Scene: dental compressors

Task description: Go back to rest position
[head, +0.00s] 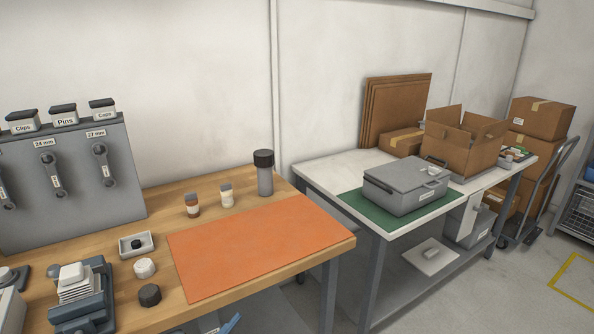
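Neither of my grippers nor my arms can be made out in the head view. An orange mat (255,245) lies bare on the wooden workbench (165,205). A closed grey case (405,188) with a latch and label stands on a green mat (362,208) on the white table (335,172) to the right.
On the workbench stand a dark-capped cylinder (264,174), two small bottles, a white tray (136,246), a white round piece (145,268), a black one (150,295) and a blue-grey fixture (84,300). An open cardboard box (462,145) and a loaded hand truck (552,195) are at right.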

